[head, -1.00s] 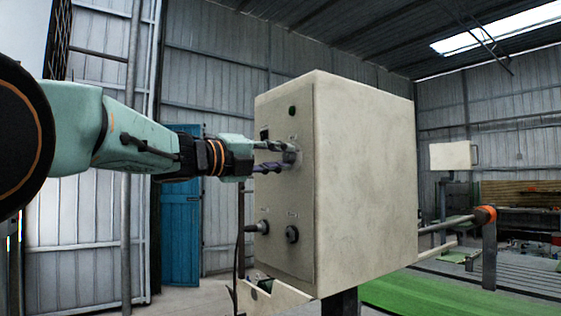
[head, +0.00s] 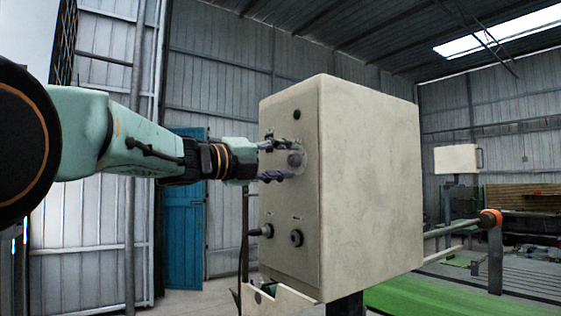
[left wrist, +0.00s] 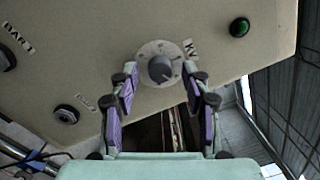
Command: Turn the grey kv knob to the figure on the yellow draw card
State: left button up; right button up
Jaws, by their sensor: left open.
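The grey kv knob (head: 294,159) sits on a round pale dial on the front of the cream cabinet (head: 370,185). In the left wrist view the knob (left wrist: 160,69) is at upper middle, beside the KV label (left wrist: 190,48); its dial figures are too small to read. My left gripper (head: 281,159) is open in front of the dial, one finger above and one below the knob. In the left wrist view its purple-padded fingers (left wrist: 164,84) stand on either side of the knob, with gaps showing. I cannot make out a yellow draw card. My right gripper is out of view.
A green lamp (left wrist: 239,27) is on the panel near the kv knob. Two dark controls, left (head: 267,230) and right (head: 296,238), sit lower on it. A cream tray (head: 285,300) juts out below. A rail with an orange end (head: 490,218) stands right of the cabinet.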

pick_arm(q)
jog(key=r+v, duration=0.1)
jog(key=v, duration=1.1)
jog(key=shift+f, duration=0.5)
